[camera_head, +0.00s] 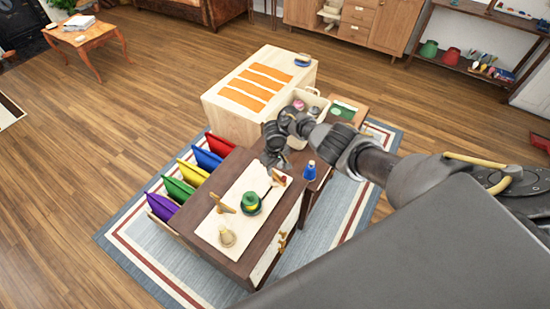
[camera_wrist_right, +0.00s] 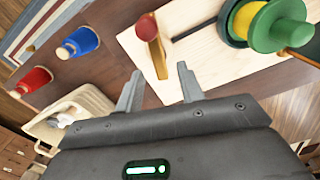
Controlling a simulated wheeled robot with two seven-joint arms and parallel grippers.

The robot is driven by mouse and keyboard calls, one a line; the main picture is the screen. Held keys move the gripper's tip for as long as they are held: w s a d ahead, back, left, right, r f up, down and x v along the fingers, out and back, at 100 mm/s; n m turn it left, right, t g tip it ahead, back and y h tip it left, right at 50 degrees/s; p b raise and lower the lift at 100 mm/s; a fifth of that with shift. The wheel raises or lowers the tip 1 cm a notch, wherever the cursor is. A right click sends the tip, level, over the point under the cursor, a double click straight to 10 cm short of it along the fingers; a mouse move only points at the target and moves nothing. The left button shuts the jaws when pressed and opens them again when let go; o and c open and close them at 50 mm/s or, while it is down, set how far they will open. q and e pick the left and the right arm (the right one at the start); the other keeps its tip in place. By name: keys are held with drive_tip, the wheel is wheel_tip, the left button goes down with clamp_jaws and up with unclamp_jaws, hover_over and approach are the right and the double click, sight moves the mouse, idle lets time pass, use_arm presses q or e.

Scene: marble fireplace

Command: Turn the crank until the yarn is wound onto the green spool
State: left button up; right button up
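The green spool (camera_head: 250,203) sits on a pale board (camera_head: 205,228) on the brown table; it carries yellow yarn, also visible in the right wrist view (camera_wrist_right: 262,20). A dark rod (camera_wrist_right: 196,29) runs from the spool toward a wooden crank piece with a red knob (camera_wrist_right: 147,28), seen in the head view (camera_head: 279,178). A pale wooden cone (camera_head: 227,238) stands at the board's near end. My right gripper (camera_wrist_right: 158,88) is open and empty, its fingertips apart on either side of the crank piece's lower end in the picture; contact cannot be told. My left gripper is not in view.
Blue (camera_wrist_right: 80,41) and red (camera_wrist_right: 32,81) spools stand beside the board. A cream bin (camera_head: 312,98) stands behind. A light cabinet (camera_head: 225,110) with orange strips stands beyond.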

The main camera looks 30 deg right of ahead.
sight(275, 174)
wheel_tip(275, 174, up, 7)
idle(0.3)
idle(0.4)
